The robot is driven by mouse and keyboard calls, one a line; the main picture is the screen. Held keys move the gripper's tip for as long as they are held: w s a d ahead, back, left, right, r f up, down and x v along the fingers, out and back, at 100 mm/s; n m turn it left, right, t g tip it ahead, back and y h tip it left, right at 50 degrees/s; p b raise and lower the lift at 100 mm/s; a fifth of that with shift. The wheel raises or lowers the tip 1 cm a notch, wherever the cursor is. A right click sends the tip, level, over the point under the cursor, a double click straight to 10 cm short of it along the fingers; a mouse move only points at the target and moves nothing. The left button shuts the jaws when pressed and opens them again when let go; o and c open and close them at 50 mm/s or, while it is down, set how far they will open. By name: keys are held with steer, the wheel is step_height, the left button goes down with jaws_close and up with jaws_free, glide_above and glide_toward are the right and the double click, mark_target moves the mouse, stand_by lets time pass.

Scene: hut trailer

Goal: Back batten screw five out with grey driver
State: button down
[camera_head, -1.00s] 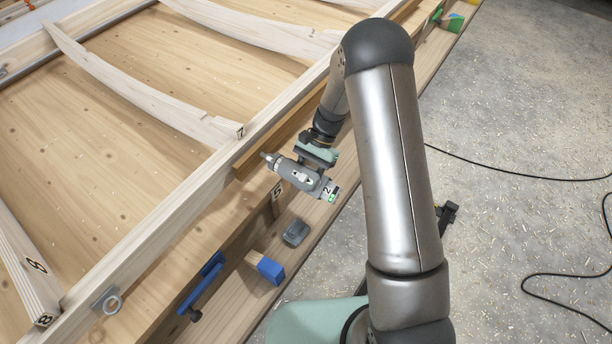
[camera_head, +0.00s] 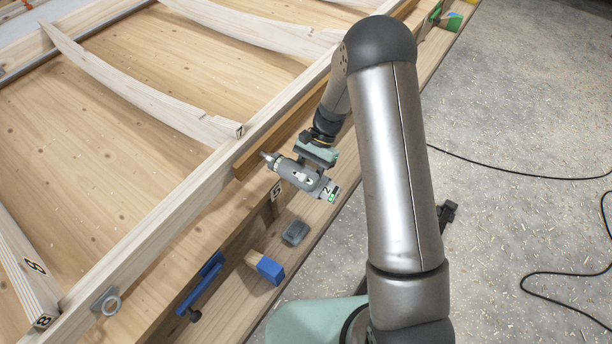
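The grey driver (camera_head: 300,174), with a "2" label at its rear end, is held level in my gripper (camera_head: 316,156). Its nose points left, at the near end of the brown batten (camera_head: 262,145). The batten lies along the outer face of the pale frame rail (camera_head: 190,200). The nose looks close to the batten; I cannot tell whether it touches. No screw can be made out there. My gripper's fingers are mostly hidden behind the driver and the wrist.
A grey block (camera_head: 296,232), a blue-headed mallet (camera_head: 267,267) and a blue clamp (camera_head: 202,284) are along the bench edge below. A label "5" (camera_head: 277,190) is on an upright below the driver. A metal ring bracket (camera_head: 108,302) sits on the rail.

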steer(key=shift+s+d, duration=0.1)
steer(key=shift+d, duration=0.05)
steer(key=shift+w+a, duration=0.2)
steer(key=shift+a, duration=0.05)
stand_by(1.4)
steer(key=d, duration=0.6)
steer(key=w+d, duration=0.1)
steer(key=d, duration=0.3)
steer(key=shift+w+b, duration=0.1)
steer(key=shift+b, duration=0.25)
stand_by(1.3)
